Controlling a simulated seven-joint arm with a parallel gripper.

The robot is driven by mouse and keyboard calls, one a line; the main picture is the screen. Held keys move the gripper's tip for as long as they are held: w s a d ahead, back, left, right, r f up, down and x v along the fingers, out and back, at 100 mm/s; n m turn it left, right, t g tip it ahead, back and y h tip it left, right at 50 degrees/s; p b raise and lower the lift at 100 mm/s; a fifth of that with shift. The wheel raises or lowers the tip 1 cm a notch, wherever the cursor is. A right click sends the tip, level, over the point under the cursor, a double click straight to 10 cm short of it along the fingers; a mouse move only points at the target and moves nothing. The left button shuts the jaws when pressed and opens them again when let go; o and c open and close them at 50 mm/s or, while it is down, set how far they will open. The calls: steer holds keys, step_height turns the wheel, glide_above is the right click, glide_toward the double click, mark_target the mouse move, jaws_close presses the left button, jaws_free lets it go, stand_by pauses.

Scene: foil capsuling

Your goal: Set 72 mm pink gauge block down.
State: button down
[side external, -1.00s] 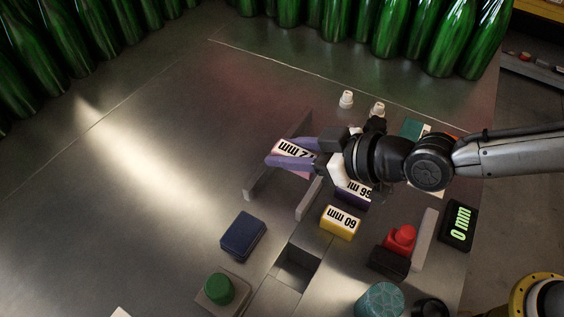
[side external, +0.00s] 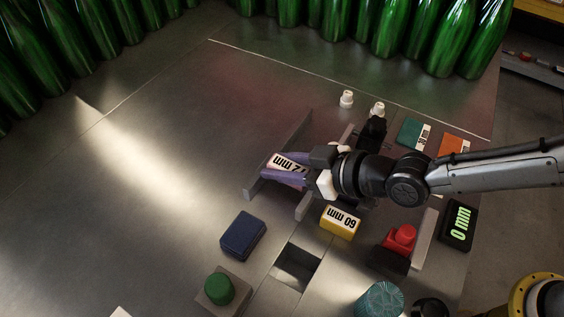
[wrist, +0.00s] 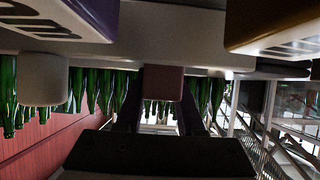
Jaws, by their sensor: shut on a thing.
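Grey walls (side external: 257,187) (side external: 304,207) flank the held block. A yellow 60 mm block (side external: 341,222), a navy block (side external: 243,236) and a square recess (side external: 297,266) lie nearer. Green bottles (side external: 400,30) line the back. The metal table is clear at left.

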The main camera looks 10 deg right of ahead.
steer(key=shift+s+d+f, duration=0.1)
steer(key=shift+d+f, duration=0.05)
steer(key=shift+f, duration=0.55)
steer(key=c, duration=0.5)
jaws_free()
steer(key=shift+s+f, duration=0.1)
steer(key=shift+f, duration=0.05)
steer(key=shift+r, duration=0.25)
steer(key=v, duration=0.4)
steer(key=r+v, duration=0.1)
steer(key=v, duration=0.7)
steer(key=shift+w+r, duration=0.2)
steer(key=shift+r, duration=0.1)
